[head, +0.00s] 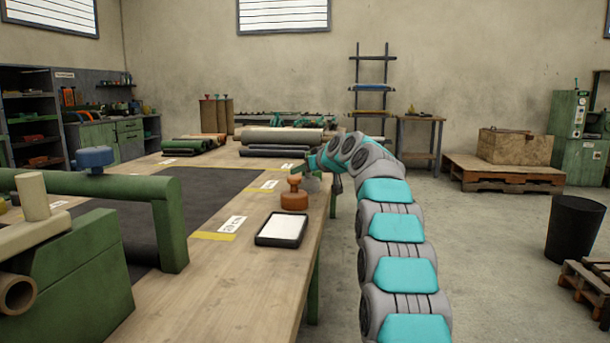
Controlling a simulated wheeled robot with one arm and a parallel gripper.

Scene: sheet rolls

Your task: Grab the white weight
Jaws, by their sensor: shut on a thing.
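My gripper (309,168) is small in the head view, at the far end of my teal and grey arm, over the right edge of the long wooden table. It is shut on the white weight (313,184), which shows only as a small pale grey patch under the jaws. Most of the weight is hidden by my gripper and by an orange-brown weight (294,199) with a knob, which stands on the table just in front. I cannot tell whether the white weight touches the table.
A black-rimmed tray with a white inside (283,229) lies nearer on the table (215,285). A dark sheet (200,195) lies left of it. A green frame (168,222) stands at the left, with a blue knob (95,157) beyond. Rolls (282,136) lie behind.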

